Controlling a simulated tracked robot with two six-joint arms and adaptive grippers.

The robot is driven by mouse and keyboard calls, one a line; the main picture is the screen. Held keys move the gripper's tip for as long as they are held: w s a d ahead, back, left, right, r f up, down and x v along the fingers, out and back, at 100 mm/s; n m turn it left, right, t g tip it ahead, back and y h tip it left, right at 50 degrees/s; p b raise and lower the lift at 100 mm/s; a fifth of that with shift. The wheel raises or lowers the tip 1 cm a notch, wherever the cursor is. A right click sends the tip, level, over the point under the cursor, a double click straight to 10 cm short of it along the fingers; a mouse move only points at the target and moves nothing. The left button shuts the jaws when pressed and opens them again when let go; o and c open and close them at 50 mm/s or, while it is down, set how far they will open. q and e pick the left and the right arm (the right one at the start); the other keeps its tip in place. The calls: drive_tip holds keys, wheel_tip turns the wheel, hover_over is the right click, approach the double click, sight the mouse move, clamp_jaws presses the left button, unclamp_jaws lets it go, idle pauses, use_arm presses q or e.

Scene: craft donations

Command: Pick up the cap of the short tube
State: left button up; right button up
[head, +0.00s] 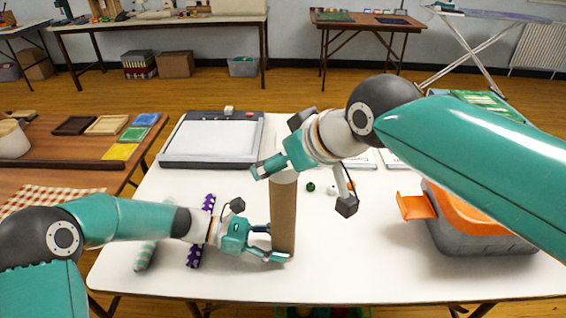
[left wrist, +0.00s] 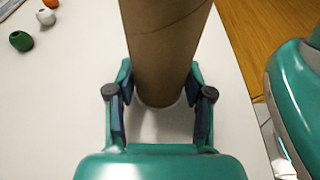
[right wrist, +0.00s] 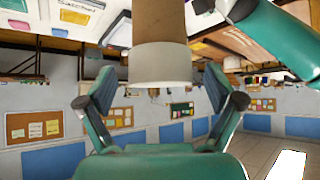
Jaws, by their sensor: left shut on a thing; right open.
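A brown cardboard tube (head: 284,222) stands upright at the middle of the white table, and it also shows in the left wrist view (left wrist: 165,45). My left gripper (head: 273,243) is shut on the tube near its lower end. A pale cap (right wrist: 162,62) closes the tube's upper end in the right wrist view. In the head view my right gripper partly hides that end. My right gripper (right wrist: 163,88) is open, with the cap in front of and between its fingers and visible gaps on both sides.
A purple dotted roll (head: 208,205) and a pale striped roll (head: 145,256) lie left of the tube. Small green (head: 310,187) and white (head: 332,189) pieces lie behind it. A grey toolbox with orange parts (head: 465,225) stands at right. A flat grey device (head: 212,140) lies at back left.

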drive_tip(key=c, duration=0.9)
drive_tip(key=shift+o, duration=0.2)
wheel_tip(320, 180, up, 10)
idle(0.4)
use_arm(q)
drive_tip(key=o, duration=0.9)
drive_tip(key=shift+o, duration=0.2)
